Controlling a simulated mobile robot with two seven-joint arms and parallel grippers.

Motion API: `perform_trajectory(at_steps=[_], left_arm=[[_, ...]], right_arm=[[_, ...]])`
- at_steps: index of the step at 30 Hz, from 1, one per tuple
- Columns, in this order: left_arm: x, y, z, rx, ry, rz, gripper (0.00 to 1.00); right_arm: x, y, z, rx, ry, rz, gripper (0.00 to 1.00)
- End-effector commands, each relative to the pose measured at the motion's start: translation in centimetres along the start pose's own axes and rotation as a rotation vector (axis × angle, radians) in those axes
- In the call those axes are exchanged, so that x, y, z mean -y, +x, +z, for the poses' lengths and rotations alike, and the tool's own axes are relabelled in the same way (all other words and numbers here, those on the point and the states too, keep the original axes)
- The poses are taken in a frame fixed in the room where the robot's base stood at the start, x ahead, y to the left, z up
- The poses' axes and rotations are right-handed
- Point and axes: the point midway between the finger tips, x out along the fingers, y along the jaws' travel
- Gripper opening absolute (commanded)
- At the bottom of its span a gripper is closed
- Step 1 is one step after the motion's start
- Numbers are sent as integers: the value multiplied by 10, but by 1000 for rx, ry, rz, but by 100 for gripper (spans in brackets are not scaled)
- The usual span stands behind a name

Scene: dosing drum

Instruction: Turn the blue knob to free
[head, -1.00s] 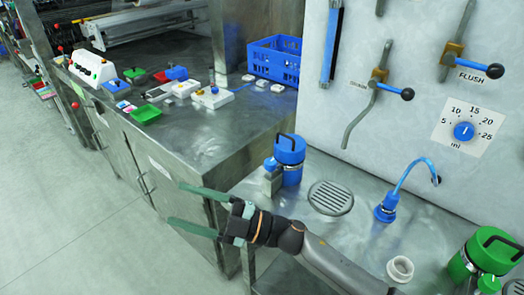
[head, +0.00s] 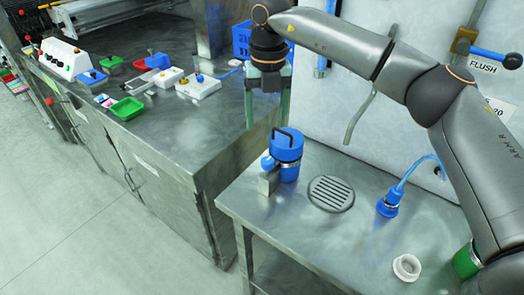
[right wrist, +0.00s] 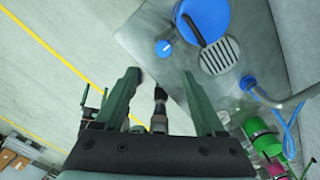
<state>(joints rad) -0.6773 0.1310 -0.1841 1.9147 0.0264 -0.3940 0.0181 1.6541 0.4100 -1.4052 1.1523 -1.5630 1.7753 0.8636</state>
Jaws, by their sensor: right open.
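A blue canister (head: 287,155) with a dark top handle stands on the steel table. A round blue knob (head: 267,161) sits at its left side, over a grey metal block; I cannot read any marking there. My right gripper (head: 266,118) points down, open and empty, just above and behind the canister. In the right wrist view, the knob (right wrist: 163,48) lies ahead of the spread fingertips (right wrist: 160,78), apart from them, beside the canister (right wrist: 205,18). Small green parts at the left of that view may be my left gripper (right wrist: 95,105); their opening is unclear.
A round drain grate (head: 331,194), a blue hose fitting (head: 388,205), a white ring (head: 406,267) and a green canister (head: 466,262) are right of the canister. A steel counter (head: 180,130) with small boxes stands left. My right arm covers most of the wall dial.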

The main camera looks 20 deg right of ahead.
Motion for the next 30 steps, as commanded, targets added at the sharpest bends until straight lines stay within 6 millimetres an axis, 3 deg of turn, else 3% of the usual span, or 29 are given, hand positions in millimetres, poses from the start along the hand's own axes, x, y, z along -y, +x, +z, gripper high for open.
perform_trajectory(at_steps=[5,21,30], left_arm=[[0,-2,-1,1,0,0,100],[-1,-13,-13,3,0,0,100],[-1,-14,-14,3,0,0,100]], right_arm=[[7,6,2,7,15,-25,72],[7,104,2,7,12,-20,72],[7,121,3,8,10,-18,72]])
